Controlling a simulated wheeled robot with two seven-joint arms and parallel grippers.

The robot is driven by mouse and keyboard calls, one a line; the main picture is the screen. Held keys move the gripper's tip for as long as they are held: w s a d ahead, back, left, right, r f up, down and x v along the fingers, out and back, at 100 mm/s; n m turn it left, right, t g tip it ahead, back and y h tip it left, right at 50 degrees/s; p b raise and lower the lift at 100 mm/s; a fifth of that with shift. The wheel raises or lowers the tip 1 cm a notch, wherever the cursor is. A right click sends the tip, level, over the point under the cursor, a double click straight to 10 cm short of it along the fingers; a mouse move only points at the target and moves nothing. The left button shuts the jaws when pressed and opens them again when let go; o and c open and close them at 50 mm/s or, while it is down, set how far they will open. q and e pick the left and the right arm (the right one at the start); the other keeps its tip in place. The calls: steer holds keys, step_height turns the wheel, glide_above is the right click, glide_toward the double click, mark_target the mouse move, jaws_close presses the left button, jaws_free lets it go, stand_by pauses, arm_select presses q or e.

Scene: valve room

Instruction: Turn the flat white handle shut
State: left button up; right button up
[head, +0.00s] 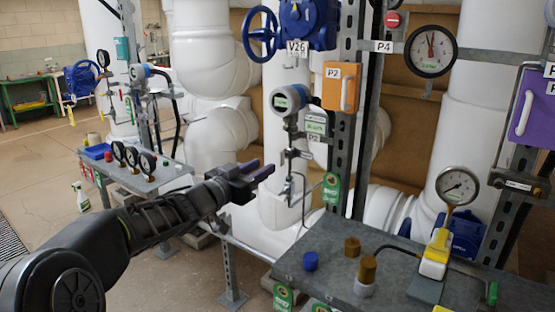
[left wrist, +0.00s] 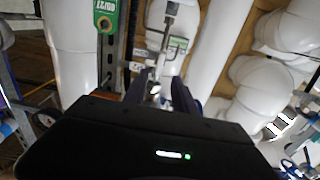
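My left gripper (head: 258,171) reaches in from the left, with its dark purple fingers a little apart and nothing seen between them. It points toward a thin metal pipe fitting (head: 290,187) below the round blue-and-white transmitter (head: 288,100). In the left wrist view the two fingers (left wrist: 165,92) stand apart, with a small pale metal part (left wrist: 155,89) beyond and between them. I cannot tell for sure which part is the flat white handle, or its angle. It may be small at this fitting, partly hidden by the fingers. My right gripper is not in view.
A green tag (head: 331,189) hangs on the perforated upright (head: 338,150) right of the fitting. An orange P2 box (head: 342,86) is above. A grey bench (head: 318,277) with caps and a yellow-white gauge valve (head: 435,258) lies at front right. Large white pipes stand behind.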

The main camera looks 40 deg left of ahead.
mark_target(279, 158)
arm_select(q)
steer(key=w, duration=0.7)
steer(key=shift+w, duration=0.3)
steer(key=shift+c, duration=0.3)
jaws_close()
